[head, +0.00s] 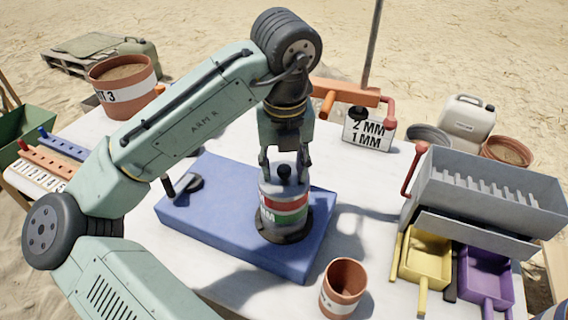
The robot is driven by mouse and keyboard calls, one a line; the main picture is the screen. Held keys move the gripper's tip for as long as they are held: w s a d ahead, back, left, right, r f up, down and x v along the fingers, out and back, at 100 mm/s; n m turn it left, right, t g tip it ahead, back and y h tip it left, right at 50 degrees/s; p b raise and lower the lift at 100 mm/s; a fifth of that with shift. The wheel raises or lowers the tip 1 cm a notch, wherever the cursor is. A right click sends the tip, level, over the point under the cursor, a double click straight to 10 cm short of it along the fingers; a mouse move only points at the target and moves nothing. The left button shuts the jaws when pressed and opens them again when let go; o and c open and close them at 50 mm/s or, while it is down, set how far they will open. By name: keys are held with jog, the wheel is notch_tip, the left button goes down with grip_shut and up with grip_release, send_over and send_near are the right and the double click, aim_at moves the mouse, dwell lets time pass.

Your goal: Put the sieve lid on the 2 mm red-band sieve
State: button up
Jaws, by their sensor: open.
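The red-band sieve (291,207) stands upright over a green-banded one (290,223) on a dark round base, on the blue mat. A silvery lid with a black knob (284,172) is at the top of this stack and looks level. Whether its rim is fully seated is too small to tell. My gripper (284,163) points straight down over the stack. Its fingers are open, one to each side of the knob, and I cannot tell whether they touch the lid.
A dark handled tool (185,186) lies on the mat's left part. A terracotta cup (343,288) stands in front. A grey metal box (485,195), a yellow scoop (426,257) and a purple scoop (485,275) crowd the right. A "2 MM 1 MM" sign (367,135) stands behind.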

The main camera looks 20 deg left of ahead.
aim_at(284, 185)
notch_tip(284, 185, up, 12)
jog(key=s, duration=0.1)
jog(key=shift+s+d, duration=0.2)
jog(key=shift+d, duration=0.15)
jog(key=shift+s+f, duration=0.1)
dwell(0.6)
